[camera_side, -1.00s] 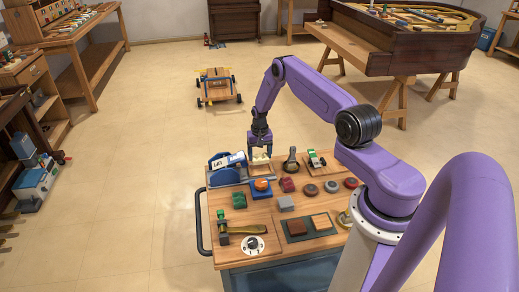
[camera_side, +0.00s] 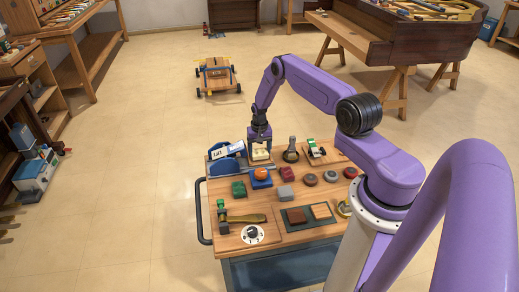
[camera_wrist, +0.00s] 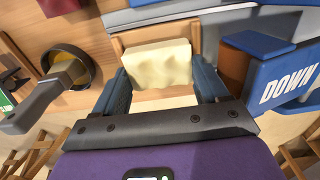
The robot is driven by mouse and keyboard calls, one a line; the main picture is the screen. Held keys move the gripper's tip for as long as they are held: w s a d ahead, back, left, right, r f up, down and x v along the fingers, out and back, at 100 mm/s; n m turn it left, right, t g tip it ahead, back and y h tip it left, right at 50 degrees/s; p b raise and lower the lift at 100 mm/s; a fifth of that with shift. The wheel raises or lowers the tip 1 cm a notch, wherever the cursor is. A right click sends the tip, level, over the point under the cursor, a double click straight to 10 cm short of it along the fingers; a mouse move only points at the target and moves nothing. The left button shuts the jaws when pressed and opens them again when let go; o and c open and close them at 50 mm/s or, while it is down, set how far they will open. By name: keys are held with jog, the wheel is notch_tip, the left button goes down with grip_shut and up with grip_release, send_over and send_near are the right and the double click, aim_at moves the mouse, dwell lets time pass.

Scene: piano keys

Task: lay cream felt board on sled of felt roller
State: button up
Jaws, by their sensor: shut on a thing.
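The cream felt board (camera_wrist: 158,65) is a pale, thick block with a wavy front face, between the two blue fingers of my gripper (camera_wrist: 162,84). In the side view my gripper (camera_side: 260,141) is shut on it at the back left of the workbench. In the wrist view a wooden tray-like piece (camera_wrist: 180,33), seemingly the sled, shows under and behind the board. I cannot tell whether the board touches it. The felt roller (camera_side: 225,153) is blue with a white lettered label, just left of my gripper. Its blue DOWN panel (camera_wrist: 285,88) is beside the right finger.
An upright dark post on a round base (camera_side: 291,151) stands close right of my gripper. A wooden-handled tool (camera_side: 243,218) lies near the front left.

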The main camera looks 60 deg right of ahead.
jog(key=shift+f, duration=0.55)
jog(key=o, duration=1.1)
jog(key=shift+c, duration=0.2)
jog(key=shift+w+a, duration=0.1)
